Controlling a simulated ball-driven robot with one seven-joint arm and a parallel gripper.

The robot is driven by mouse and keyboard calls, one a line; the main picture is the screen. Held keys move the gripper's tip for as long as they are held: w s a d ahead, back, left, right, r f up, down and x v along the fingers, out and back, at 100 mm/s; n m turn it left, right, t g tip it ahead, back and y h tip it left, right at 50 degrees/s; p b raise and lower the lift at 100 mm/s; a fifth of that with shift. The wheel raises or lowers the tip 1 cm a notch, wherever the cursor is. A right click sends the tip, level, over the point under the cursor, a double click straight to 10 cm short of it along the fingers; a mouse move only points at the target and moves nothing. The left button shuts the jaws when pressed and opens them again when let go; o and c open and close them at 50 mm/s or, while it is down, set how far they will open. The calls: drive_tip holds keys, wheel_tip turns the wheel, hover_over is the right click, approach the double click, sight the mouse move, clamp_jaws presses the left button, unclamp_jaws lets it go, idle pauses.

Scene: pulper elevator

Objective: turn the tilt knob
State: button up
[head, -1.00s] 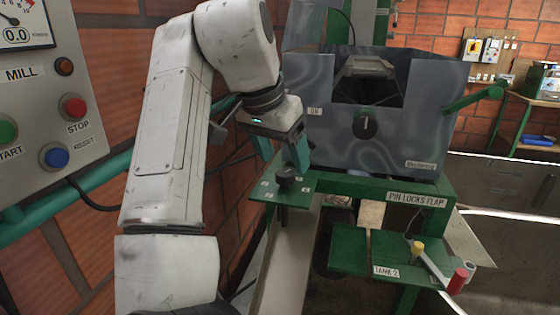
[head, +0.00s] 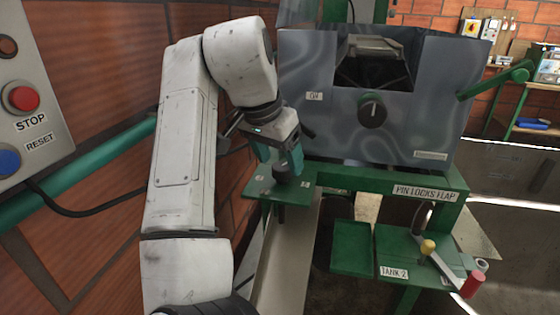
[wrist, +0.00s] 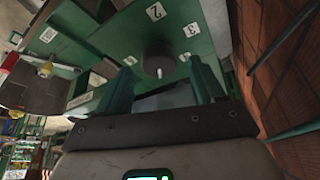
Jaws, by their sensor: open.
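A dark round knob (head: 282,171) stands on a small green plate (head: 262,188) with number labels around it. In the wrist view the knob (wrist: 158,60) has a pale mark at its edge, and the labels 2 and 3 are readable. My gripper (head: 279,157) is open over this knob, fingers pointing down. In the wrist view my gripper's two green fingers (wrist: 160,68) lie left and right of the knob, with gaps; I cannot tell whether they reach down beside it. A second black knob (head: 373,111) with a white pointer line sits on the grey housing. No tilt label is readable.
A control box with a red STOP button (head: 22,96) and a green pipe (head: 120,150) are at the left, by the brick wall. The grey housing (head: 320,120) stands behind my gripper. A lever with a red grip (head: 472,285) is at the lower right.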

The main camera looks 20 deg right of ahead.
drive_tip(key=shift+x, duration=0.85)
drive_tip(key=c, duration=1)
drive_tip(key=shift+c, duration=0.2)
